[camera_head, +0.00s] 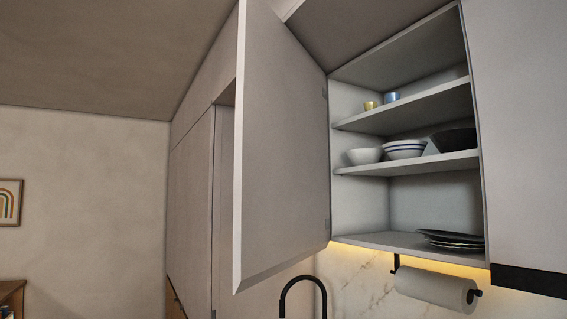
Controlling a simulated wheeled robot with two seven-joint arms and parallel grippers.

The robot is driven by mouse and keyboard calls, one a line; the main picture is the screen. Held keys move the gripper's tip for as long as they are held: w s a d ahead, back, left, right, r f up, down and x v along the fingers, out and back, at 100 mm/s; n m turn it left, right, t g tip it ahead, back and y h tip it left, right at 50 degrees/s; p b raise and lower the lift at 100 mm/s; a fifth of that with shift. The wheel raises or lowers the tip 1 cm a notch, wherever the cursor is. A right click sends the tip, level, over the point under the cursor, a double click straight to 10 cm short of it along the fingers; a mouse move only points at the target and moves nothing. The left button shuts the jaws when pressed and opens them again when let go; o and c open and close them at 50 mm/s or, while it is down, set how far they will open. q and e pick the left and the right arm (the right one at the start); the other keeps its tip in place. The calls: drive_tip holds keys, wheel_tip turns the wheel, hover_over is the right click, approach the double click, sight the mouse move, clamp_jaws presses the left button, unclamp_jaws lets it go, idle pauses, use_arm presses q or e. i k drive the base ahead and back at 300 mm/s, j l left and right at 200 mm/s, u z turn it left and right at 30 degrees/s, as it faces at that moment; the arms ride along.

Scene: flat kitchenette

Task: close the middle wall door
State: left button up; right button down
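The wall cabinet door (285,150) is a plain grey-beige panel, hinged on the left side of the open cabinet. It stands wide open and juts out toward me, its free edge on the left of the panel. The open cabinet (350,215) shows its shelves to the right of the door. Neither of my grippers shows in the head view.
Bowls (404,149), small cups (391,97) and a stack of dark plates (453,239) sit on the cabinet shelves. A paper towel roll (432,288) hangs below. A black faucet (303,281) rises under the door. A closed cabinet front (523,130) is at right.

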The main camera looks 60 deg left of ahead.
sight(281, 215)
drive_tip(key=j+u, duration=0.15)
drive_tip(key=j, duration=1.35)
drive_tip(key=j+u, duration=0.15)
drive_tip(key=j, duration=1.35)
